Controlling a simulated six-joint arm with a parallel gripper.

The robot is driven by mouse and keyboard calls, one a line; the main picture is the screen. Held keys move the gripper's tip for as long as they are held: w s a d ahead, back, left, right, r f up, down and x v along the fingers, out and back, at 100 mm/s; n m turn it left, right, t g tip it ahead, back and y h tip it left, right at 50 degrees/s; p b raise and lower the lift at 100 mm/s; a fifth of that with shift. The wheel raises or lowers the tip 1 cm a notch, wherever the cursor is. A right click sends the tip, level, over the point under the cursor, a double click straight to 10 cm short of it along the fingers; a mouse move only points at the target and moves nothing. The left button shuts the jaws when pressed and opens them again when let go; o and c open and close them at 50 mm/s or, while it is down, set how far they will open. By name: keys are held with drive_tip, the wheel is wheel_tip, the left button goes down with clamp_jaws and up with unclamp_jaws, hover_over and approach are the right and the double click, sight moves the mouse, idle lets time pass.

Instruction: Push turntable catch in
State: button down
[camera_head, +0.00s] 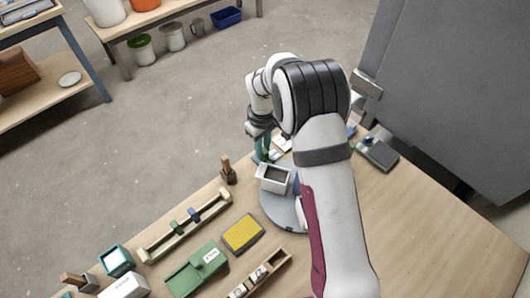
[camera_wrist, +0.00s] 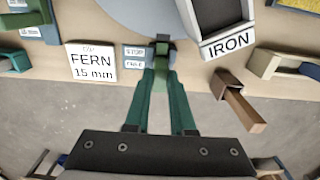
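The turntable is a grey-blue disc (camera_head: 275,212) on the bench, and its edge (camera_wrist: 140,12) shows at the top of the wrist view. A small green catch (camera_wrist: 162,47) sits at that edge, beside a small label (camera_wrist: 136,57) too small to read surely. My gripper (camera_wrist: 160,75) has two dark green fingers whose tips are at the catch. They stand close together; whether they grip the catch or only touch it is unclear. In the head view my gripper (camera_head: 264,152) is at the turntable's far side, partly hidden by my arm, and the catch cannot be made out.
A grey-white bin (camera_head: 273,178) marked IRON stands on the turntable. A FERN 15 mm card (camera_wrist: 91,63) lies left of the fingers in the wrist view. The bench right of my arm is largely clear.

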sight(267, 162)
drive_tip(key=shift+s, duration=0.1)
drive_tip(key=shift+s+d, duration=0.55)
drive_tip(key=shift+d, duration=0.05)
drive_tip(key=c, duration=0.8)
unclamp_jaws()
drive_tip(key=shift+c, duration=0.2)
wheel_tip(267, 162, up, 7)
